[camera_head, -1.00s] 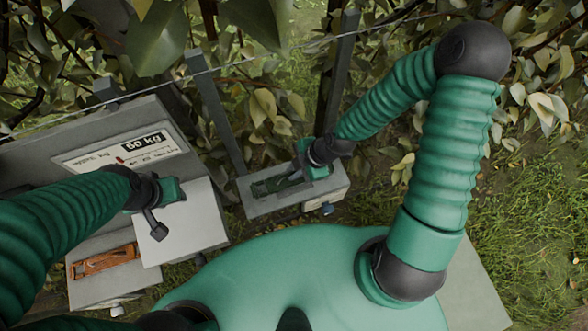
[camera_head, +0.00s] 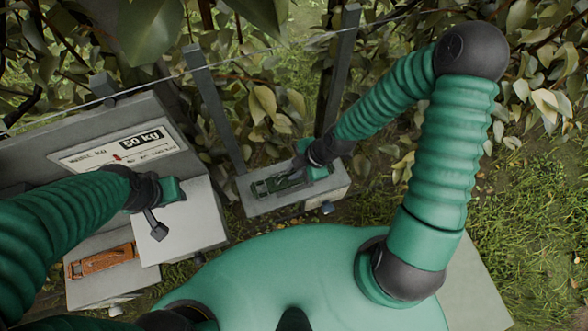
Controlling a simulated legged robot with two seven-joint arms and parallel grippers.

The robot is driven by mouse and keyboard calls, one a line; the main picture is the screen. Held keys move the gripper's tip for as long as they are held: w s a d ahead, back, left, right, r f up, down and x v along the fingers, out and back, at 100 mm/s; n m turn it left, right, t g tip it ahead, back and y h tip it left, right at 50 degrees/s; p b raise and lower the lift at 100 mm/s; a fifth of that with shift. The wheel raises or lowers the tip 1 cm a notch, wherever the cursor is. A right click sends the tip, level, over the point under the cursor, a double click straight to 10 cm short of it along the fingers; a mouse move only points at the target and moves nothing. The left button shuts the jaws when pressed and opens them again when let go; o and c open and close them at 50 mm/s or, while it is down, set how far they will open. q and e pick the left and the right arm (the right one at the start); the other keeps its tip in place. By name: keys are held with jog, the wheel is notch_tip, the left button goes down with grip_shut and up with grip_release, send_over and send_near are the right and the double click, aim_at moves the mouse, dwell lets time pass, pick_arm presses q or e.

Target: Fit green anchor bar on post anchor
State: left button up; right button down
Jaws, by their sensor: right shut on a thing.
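A dark green anchor bar (camera_head: 268,186) lies flat on a small grey shelf (camera_head: 262,207) in the middle of the head view. My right gripper (camera_head: 290,181) is shut on the bar's right part, low over the shelf. The fingers and wrist hide some of that end. Grey posts stand behind, one post (camera_head: 215,110) at left and another post (camera_head: 340,70) at right; which one bears the anchor I cannot tell. My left gripper (camera_head: 158,228) points down over a pale block at the left, and its finger gap does not show clearly.
An orange bar (camera_head: 102,260) lies on a lower grey ledge at the left. A sign (camera_head: 125,150) reading "50 KG" is on the grey panel behind my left arm. A thin wire (camera_head: 260,62) runs between the posts. Leaves crowd the back; grass lies at the right.

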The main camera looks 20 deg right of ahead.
jog(key=c, duration=1.4)
grip_release()
jog(key=shift+o, duration=0.2)
